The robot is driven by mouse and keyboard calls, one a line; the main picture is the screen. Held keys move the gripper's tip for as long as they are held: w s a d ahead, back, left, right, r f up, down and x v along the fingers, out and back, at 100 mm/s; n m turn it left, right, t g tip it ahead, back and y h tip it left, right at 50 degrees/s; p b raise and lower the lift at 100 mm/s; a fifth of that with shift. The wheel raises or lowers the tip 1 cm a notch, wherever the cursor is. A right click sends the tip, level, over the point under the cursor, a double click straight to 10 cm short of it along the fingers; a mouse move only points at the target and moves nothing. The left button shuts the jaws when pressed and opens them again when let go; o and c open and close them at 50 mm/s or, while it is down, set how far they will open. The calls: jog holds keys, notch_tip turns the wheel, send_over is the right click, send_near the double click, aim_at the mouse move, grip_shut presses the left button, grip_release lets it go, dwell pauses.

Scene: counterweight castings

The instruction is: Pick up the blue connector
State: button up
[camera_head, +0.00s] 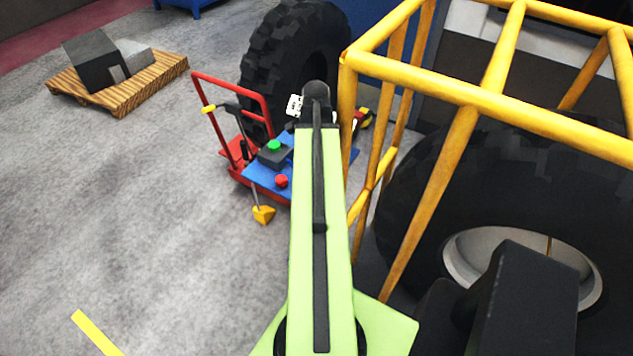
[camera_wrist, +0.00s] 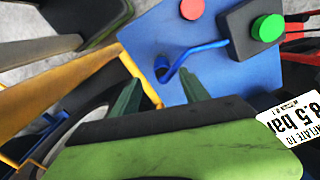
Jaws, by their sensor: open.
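A blue bent, hose-like piece (camera_wrist: 200,49), which looks like the blue connector, lies on a blue board (camera_wrist: 150,32) in the wrist view. It runs from a dark box (camera_wrist: 238,22) with a green button to a dark spot on the board. In the head view my arm hides most of this area; the blue board (camera_head: 262,178) shows beside it. My gripper (camera_wrist: 158,90) has its two dark green fingers apart. They point toward the board, just below the lower end of the blue piece in the picture.
The board sits on a red cart (camera_head: 233,172) with a red button (camera_head: 281,181). A yellow cage (camera_head: 450,150) stands close on the right. Large tyres (camera_head: 285,55) stand behind and right. A pallet (camera_head: 125,92) is far left.

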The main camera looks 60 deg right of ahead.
notch_tip(320, 180, down, 10)
jog(key=b, duration=0.8)
jog(key=shift+w+d, duration=0.1)
jog(key=shift+w, duration=0.05)
jog(key=shift+r, duration=0.2)
grip_shut()
